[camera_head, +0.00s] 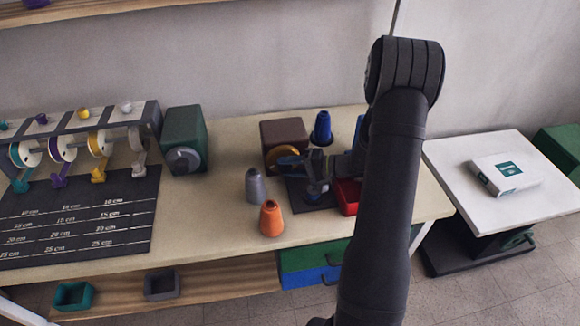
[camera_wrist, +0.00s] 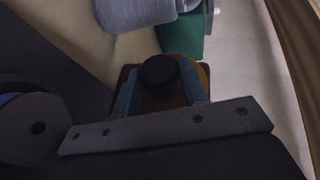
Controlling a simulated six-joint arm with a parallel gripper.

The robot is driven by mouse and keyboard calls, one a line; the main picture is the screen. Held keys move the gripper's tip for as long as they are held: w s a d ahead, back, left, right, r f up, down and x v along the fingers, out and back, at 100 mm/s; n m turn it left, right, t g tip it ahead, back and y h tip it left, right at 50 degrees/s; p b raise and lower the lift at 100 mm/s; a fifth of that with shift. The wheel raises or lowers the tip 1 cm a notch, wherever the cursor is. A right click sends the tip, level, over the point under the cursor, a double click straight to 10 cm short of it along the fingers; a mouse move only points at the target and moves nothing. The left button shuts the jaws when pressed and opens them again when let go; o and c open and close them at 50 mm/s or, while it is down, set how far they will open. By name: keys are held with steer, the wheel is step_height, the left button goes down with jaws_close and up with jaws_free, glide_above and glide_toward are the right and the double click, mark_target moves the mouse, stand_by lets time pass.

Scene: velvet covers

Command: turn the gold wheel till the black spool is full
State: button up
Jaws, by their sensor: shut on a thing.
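The gold wheel (camera_head: 279,157) sits on the front of a brown box (camera_head: 284,131) at the middle of the bench. My gripper (camera_head: 296,162) is at the wheel. In the wrist view its two blue-grey fingers (camera_wrist: 160,90) are closed on either side of a dark round knob (camera_wrist: 159,70), with the gold wheel (camera_wrist: 166,101) showing around it. My arm covers part of this area in the head view.
A grey cone (camera_head: 256,187), an orange cone (camera_head: 270,219) and a blue cone (camera_head: 322,127) stand close around. A green box with a grey wheel (camera_head: 184,135) is left. A dark measuring mat (camera_head: 80,222) lies farther left.

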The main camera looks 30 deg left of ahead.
steer(key=o, duration=1)
steer(key=shift+c, duration=0.2)
steer(key=v, duration=1.7)
steer(key=shift+d, duration=0.25)
steer(key=shift+w, duration=0.1)
